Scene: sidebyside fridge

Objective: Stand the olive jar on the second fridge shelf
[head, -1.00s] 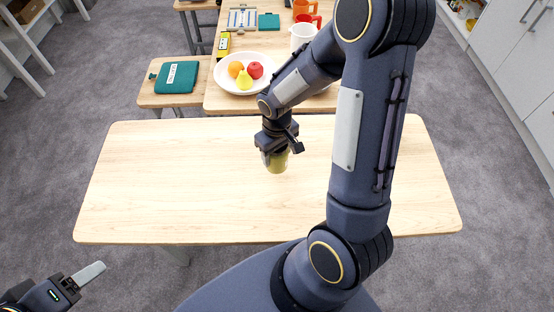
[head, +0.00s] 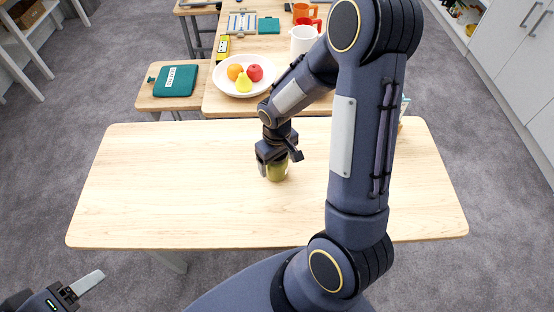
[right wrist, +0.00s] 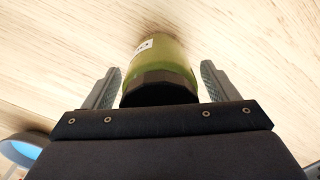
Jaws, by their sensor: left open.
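The olive jar (head: 278,171) is green with a dark lid and stands upright over the middle of the light wooden table. In the right wrist view the jar (right wrist: 165,62) sits between the two fingers, its dark lid nearest the camera and part of a white label showing. My right gripper (head: 272,166) points down from above and is shut on the jar, with the fingers close along both sides. I cannot tell whether the jar's base touches the table. My left gripper (head: 82,287) is open and empty at the lower left, off the table. The fridge and its shelves are not in view.
The near table (head: 150,200) is otherwise mostly clear; a small carton (head: 404,108) shows behind my right arm. A stool (head: 150,97) carries a teal case. Cabinets (head: 525,60) stand at right.

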